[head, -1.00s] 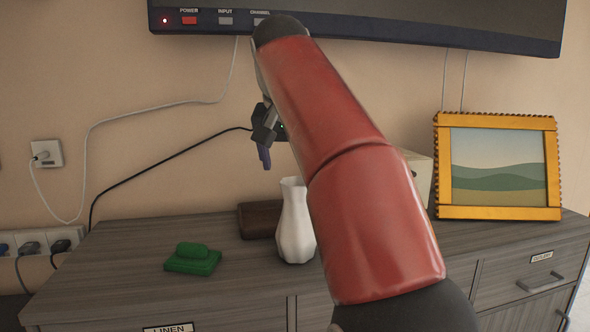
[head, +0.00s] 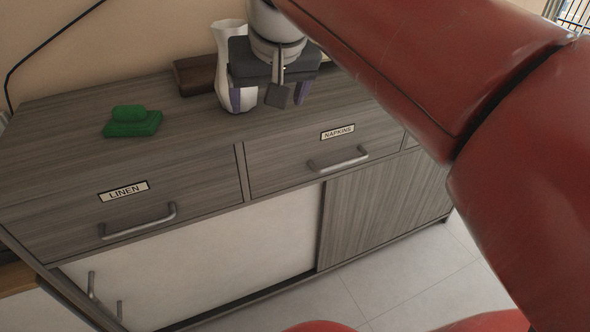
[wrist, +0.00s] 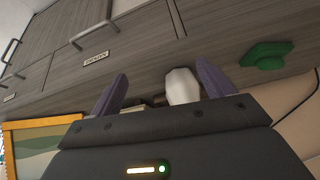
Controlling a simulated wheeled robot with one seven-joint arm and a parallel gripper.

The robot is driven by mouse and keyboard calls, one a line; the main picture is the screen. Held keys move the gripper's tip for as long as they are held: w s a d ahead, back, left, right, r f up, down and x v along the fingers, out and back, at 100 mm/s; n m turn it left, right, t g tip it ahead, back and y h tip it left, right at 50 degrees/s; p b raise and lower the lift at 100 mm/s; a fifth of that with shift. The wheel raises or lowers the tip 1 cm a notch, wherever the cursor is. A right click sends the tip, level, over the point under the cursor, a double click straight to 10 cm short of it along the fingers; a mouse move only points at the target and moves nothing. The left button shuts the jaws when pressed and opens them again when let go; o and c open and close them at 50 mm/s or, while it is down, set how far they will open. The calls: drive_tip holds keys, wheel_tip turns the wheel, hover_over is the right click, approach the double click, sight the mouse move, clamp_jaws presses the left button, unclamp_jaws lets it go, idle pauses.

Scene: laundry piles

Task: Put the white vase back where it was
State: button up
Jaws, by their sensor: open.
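The white vase (head: 226,62) stands upright on top of the grey wooden cabinet (head: 62,113), near the back; my gripper hides part of its right side. My gripper (head: 269,98) hangs in front of and slightly right of it, with its purple fingers apart. In the wrist view, the vase (wrist: 182,87) shows between the two open fingers (wrist: 160,90), beyond the gripper body. I cannot tell whether a finger touches it. Nothing shows held in the jaws.
A green block-like object (head: 132,121) lies on the cabinet left of the vase. A dark brown box (head: 195,75) lies behind the vase. The framed picture (wrist: 40,135) shows in the wrist view. Cabinet top between green object and vase is clear.

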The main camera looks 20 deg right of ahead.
drive_tip(key=s+f, duration=0.6)
drive_tip(key=f, duration=0.3)
drive_tip(key=s+a+f+n, duration=0.1)
drive_tip(key=s+f, duration=0.5)
drive_tip(key=f, duration=0.2)
drive_tip(key=shift+f+n, duration=0.3)
drive_tip(key=shift+f, duration=0.1)
drive_tip(key=shift+s, duration=0.1)
